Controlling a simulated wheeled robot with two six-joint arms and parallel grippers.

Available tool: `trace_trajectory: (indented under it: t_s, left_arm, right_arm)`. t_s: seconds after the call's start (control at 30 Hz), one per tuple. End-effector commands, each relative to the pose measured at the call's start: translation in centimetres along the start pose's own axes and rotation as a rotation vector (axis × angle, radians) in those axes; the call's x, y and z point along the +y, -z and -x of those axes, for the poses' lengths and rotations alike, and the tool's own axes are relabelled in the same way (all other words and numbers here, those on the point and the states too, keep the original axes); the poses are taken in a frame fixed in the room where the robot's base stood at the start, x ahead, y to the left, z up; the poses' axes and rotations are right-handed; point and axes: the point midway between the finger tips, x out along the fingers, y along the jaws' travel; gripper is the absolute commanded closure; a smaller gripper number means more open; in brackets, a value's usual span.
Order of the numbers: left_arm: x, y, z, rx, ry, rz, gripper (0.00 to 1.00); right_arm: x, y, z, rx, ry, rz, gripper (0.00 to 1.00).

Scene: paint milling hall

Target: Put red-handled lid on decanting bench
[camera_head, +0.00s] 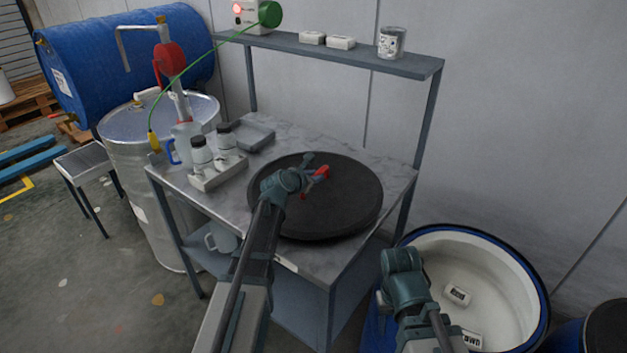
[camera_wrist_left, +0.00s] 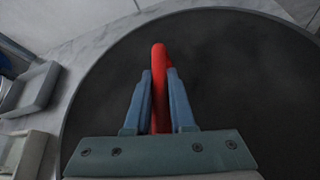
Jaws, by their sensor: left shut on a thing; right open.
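The lid is a large round black disc (camera_head: 345,205) with a red handle (camera_head: 321,173). It appears over the right part of the grey marbled top of the decanting bench (camera_head: 225,200). I cannot tell whether it rests on the top or hangs slightly above it. My left gripper (camera_head: 312,176) is shut on the red handle. In the left wrist view the handle (camera_wrist_left: 159,75) stands between the two fingers (camera_wrist_left: 160,90), with the black disc (camera_wrist_left: 235,65) behind it. My right gripper (camera_head: 402,262) is open and empty, right of the bench, in front of the white-lined drum.
An open drum (camera_head: 490,255) holding small labelled blocks stands right of the bench.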

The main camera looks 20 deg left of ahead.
Motion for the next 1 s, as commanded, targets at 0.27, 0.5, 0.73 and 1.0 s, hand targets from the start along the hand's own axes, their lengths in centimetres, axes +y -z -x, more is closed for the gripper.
trace_trajectory:
  t_s: [0.27,0.5,0.73,1.0]
  left_arm:
    - [0.0,0.1,-0.1,0.000,0.000,0.000,0.72]
    - [0.0,0.1,0.0,0.000,0.000,0.001,0.48]
    - [0.1,-0.1,0.1,0.000,0.000,0.001,0.48]
    - [0.0,-0.4,4.9,0.001,-0.001,0.001,0.48]
  right_arm:
    - [0.0,0.0,-0.1,0.000,0.000,0.000,0.50]
    - [0.0,0.0,-0.1,0.000,0.000,0.000,0.50]
    - [0.0,0.0,0.2,0.000,0.000,0.000,0.50]
    - [0.2,-0.1,2.5,0.000,0.000,0.000,0.50]
